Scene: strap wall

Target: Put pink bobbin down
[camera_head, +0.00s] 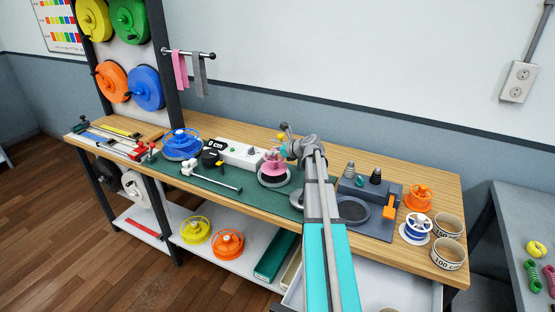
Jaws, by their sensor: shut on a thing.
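The pink bobbin (272,163) is in the middle of the workbench, over a dark round pad with a pale rim (274,180). I cannot tell whether it touches the pad. My gripper (279,153) is at the bobbin's upper right side and is shut on it. My arm reaches in from the front and hides part of the bench; the fingertips are small and partly hidden.
A white box with a "0 cm" display (238,152) stands behind and left of the bobbin. A blue reel (181,143) is farther left. A grey station (372,222), an orange spool (418,197), a blue-and-white spool (415,230) and labelled rings (449,254) stand right.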

